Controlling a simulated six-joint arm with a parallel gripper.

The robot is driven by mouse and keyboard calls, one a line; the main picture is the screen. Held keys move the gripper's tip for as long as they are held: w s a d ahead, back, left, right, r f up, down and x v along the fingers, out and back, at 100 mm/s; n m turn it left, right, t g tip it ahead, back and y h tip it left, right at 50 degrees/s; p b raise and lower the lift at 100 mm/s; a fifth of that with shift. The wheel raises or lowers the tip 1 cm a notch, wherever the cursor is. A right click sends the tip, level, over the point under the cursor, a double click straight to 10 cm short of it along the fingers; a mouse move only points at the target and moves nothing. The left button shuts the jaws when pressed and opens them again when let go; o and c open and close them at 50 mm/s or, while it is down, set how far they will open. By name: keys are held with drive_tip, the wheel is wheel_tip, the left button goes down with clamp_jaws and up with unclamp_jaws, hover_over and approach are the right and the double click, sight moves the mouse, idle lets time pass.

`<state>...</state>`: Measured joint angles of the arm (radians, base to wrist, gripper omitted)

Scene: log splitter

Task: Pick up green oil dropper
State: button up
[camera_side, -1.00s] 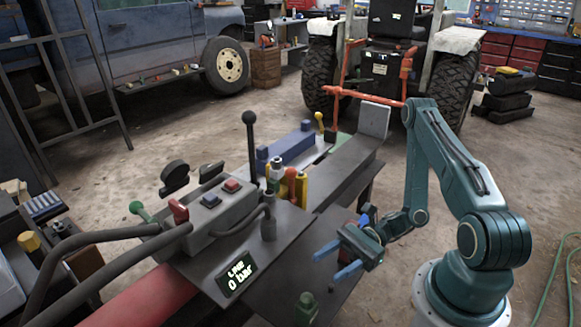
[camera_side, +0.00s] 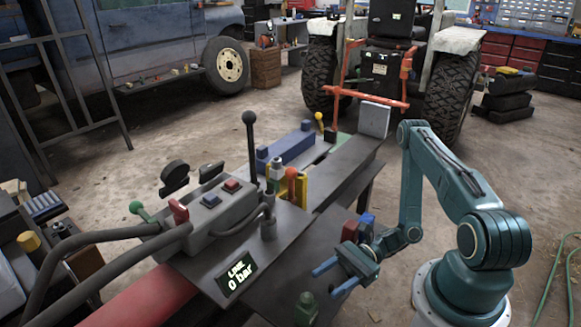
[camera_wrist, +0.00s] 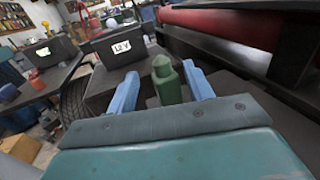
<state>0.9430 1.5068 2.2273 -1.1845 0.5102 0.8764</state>
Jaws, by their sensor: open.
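The green oil dropper (camera_side: 306,309) stands upright on the dark lower plate (camera_side: 262,292), near the bottom edge of the side view. My gripper (camera_side: 323,279) is open, with two blue fingers pointing left, a little above and behind the dropper in that picture. In the wrist view the green dropper (camera_wrist: 165,80) shows ahead between the two blue fingertips of my gripper (camera_wrist: 160,88). Its lower end is partly hidden by the gripper body. I cannot tell how far it is from the fingers, and nothing is held.
The display reading 0 bar (camera_side: 236,272) stands left of the gripper. The grey control box (camera_side: 212,205) with buttons, a black lever (camera_side: 250,145) and hoses lies further left. A red and blue block (camera_side: 357,228) sits close behind the gripper.

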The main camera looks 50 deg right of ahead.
drive_tip(key=shift+f, duration=0.5)
drive_tip(key=shift+x, duration=2.5)
clamp_jaws()
drive_tip(key=shift+r, duration=0.1)
wheel_tip(320, 180, up, 10)
drive_tip(key=shift+f, duration=0.3)
